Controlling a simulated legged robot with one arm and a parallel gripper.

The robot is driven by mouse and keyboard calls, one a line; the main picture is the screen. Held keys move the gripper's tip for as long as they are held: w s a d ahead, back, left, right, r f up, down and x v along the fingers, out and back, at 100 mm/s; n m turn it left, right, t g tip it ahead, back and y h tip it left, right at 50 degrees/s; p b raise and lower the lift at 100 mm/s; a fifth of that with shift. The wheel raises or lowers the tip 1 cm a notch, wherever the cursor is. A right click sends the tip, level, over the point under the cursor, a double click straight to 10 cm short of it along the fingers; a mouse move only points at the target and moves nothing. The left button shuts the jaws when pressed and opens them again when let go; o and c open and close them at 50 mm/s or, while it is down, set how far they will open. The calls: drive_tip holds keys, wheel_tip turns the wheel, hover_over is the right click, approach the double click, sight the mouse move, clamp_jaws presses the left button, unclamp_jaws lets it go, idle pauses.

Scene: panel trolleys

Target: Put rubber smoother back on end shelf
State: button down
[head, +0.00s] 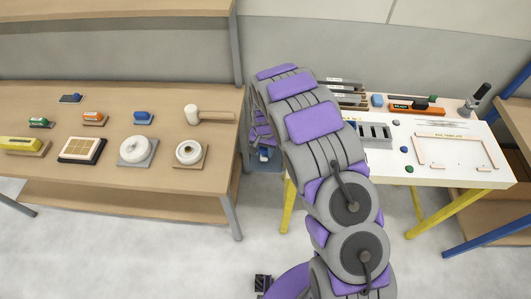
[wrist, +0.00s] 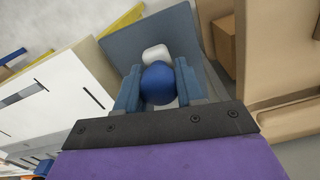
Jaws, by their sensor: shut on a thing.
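My gripper (wrist: 158,88) is shut on a blue rounded piece, which I take to be the rubber smoother (wrist: 157,80). A pale block (wrist: 156,54) shows just beyond it in the wrist view; I cannot tell whether it is part of the smoother. Behind them is a blue-grey flat surface (wrist: 190,32), seemingly the end shelf. I cannot tell whether the smoother touches it. In the head view my gripper is low in the gap between the two tables, mostly hidden by my arm, with a bit of blue (head: 264,153) showing.
A wooden bench (head: 110,188) at left holds several tools on pads, including a white mallet (head: 192,115). A white table (head: 455,178) with yellow legs at right holds a slotted grey block (head: 374,134) and a bar template (head: 443,135). A cardboard box (wrist: 226,45) stands beside the blue-grey surface.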

drive_tip(key=shift+a+f, duration=0.2)
drive_tip(key=shift+f, duration=0.7)
drive_tip(key=shift+d+r, duration=0.1)
drive_tip(key=shift+d, duration=0.85)
drive_tip(key=c, duration=1)
unclamp_jaws()
drive_tip(key=o, duration=0.3)
drive_tip(key=shift+a, duration=0.8)
drive_tip(key=shift+d, duration=0.65)
wheel_tip(320, 180, up, 12)
drive_tip(key=shift+a+f+p, duration=0.1)
drive_tip(key=shift+f+p, duration=0.1)
drive_tip(key=shift+p, duration=0.55)
drive_tip(key=shift+s+r, duration=0.1)
drive_tip(key=shift+r, duration=0.45)
drive_tip(key=s+d+r, duration=1.2)
drive_tip(key=s+r, duration=0.3)
drive_tip(key=s, duration=0.1)
drive_tip(key=s+d+r+n+g, duration=0.1)
drive_tip(key=s+d+r, duration=0.1)
drive_tip(key=s, duration=1)
drive_tip(key=s+d+r+n, duration=0.1)
drive_tip(key=s+d+r, duration=0.1)
drive_tip(key=s, duration=1)
drive_tip(key=shift+r+n+g, duration=0.25)
drive_tip(key=shift+n+g, duration=0.05)
drive_tip(key=shift+g, duration=0.1)
